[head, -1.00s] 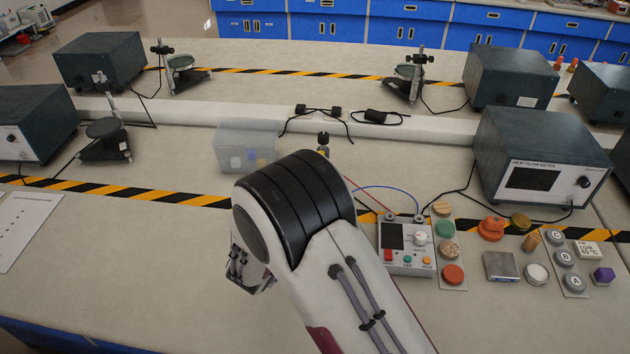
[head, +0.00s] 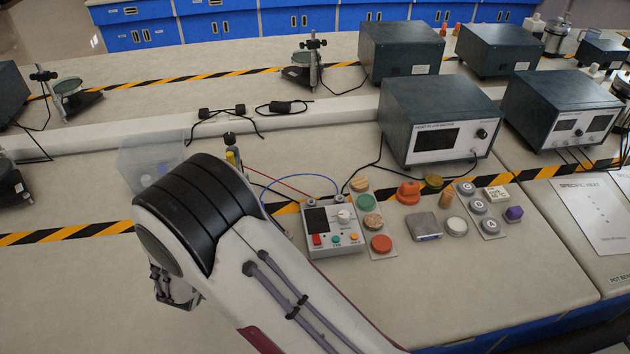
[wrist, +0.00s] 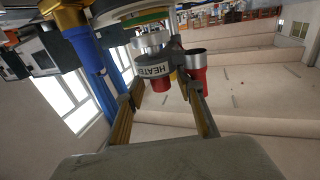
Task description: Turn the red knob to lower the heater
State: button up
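In the wrist view my gripper (wrist: 163,112) is open, with one finger on each side of the picture's middle. Beyond and between the fingertips is a silver-grey collar with a white label reading "HEATE…" (wrist: 153,69), with a red part (wrist: 160,83) against it. A second red cylinder with a silver rim (wrist: 196,78) is just right of it, near the right finger. I cannot tell which red part is the knob, or whether a finger touches either. In the head view my gripper (head: 172,290) is low at the left, mostly hidden behind my arm; no heater shows there.
In the wrist view a blue post with a brass top (wrist: 88,50) stands close on the left. In the head view a small control box (head: 347,248), coloured discs (head: 381,243) and a heat flux meter (head: 440,105) stand right of my arm.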

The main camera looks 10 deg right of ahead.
jog(key=shift+d+n+t+y, duration=0.15)
jog(key=shift+n+y, duration=0.7)
jog(key=shift+y, duration=0.4)
jog(key=shift+d+n+t+y, duration=0.1)
jog(key=shift+n+t+y, duration=0.1)
jog(key=shift+n+y, duration=0.85)
jog(key=shift+d+n+t+y, duration=0.15)
jog(key=shift+n+y, duration=0.45)
jog(key=shift+y, duration=0.9)
jog(key=shift+w+d+n+g+y, duration=0.1)
jog(key=shift+n+g+y, duration=0.4)
jog(key=shift+n+y, duration=0.65)
jog(key=shift+s+d+n+g+y, duration=0.15)
jog(key=shift+n+g+y, duration=0.45)
jog(key=shift+y, duration=0.9)
jog(key=shift+w+d+n+g+y, duration=0.15)
jog(key=shift+n+g+y, duration=0.25)
jog(key=shift+n+y, duration=0.75)
jog(key=s+d+r+m+g+h, duration=0.2)
jog(key=s+d+r+h, duration=0.2)
jog(key=s+d, duration=0.4)
jog(key=s+d+r+m+g+h, duration=0.2)
jog(key=s+d+r+h, duration=0.3)
jog(key=d, duration=0.8)
jog(key=shift+s+d+r+m+g, duration=0.4)
jog(key=shift+s+r+g, duration=0.4)
jog(key=shift+s, duration=0.9)
